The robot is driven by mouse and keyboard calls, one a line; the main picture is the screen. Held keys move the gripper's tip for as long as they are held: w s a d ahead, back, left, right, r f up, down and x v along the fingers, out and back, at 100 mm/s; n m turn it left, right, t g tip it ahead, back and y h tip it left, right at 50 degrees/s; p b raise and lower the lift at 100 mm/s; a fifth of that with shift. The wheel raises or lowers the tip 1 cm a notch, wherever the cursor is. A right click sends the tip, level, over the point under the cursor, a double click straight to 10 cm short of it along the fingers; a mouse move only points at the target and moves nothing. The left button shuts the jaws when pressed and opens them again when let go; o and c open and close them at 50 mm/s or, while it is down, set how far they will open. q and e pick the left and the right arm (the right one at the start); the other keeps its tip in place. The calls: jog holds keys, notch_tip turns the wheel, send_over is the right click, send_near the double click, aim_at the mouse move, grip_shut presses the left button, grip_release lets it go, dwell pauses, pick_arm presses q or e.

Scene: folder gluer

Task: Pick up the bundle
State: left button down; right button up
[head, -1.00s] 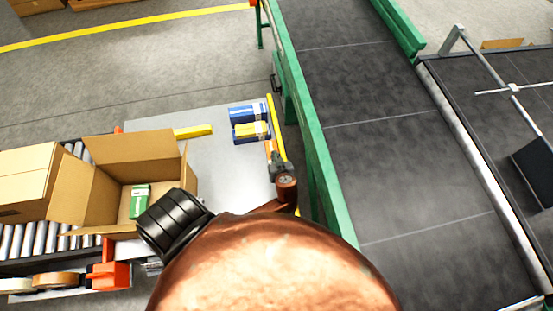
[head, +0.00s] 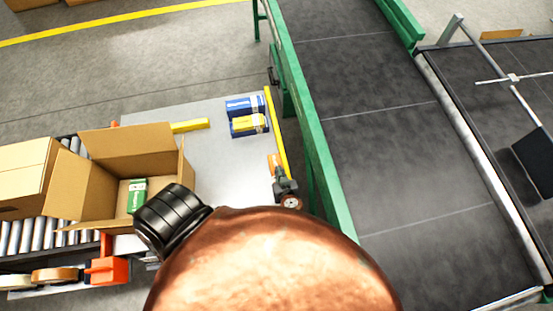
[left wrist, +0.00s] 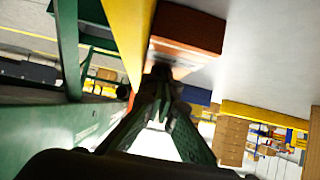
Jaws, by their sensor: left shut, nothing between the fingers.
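Blue bundles with a yellow one (head: 249,124) lie near the far right corner of the grey table (head: 217,160). An orange bundle (head: 275,162) lies by the table's yellow right edge; in the left wrist view its orange-red side (left wrist: 188,30) shows just beyond the fingers. My left gripper (head: 282,180) is beside the orange bundle at that edge, shut and empty. Its fingers (left wrist: 160,85) show dark in the left wrist view, in front of the orange bundle. I cannot tell whether they touch it. My right gripper is out of view.
A green conveyor rail (head: 305,130) runs close to the right of the table. The table's middle is clear.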

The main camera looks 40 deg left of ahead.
pick_arm(q)
jog(key=shift+s+d+f, duration=0.4)
jog(key=shift+s+f, duration=0.1)
jog(key=shift+s, duration=0.1)
jog(key=shift+a+r+p, duration=0.15)
jog(key=shift+r+p, duration=0.45)
jog(key=shift+r, duration=0.25)
jog(key=shift+w+f, duration=0.15)
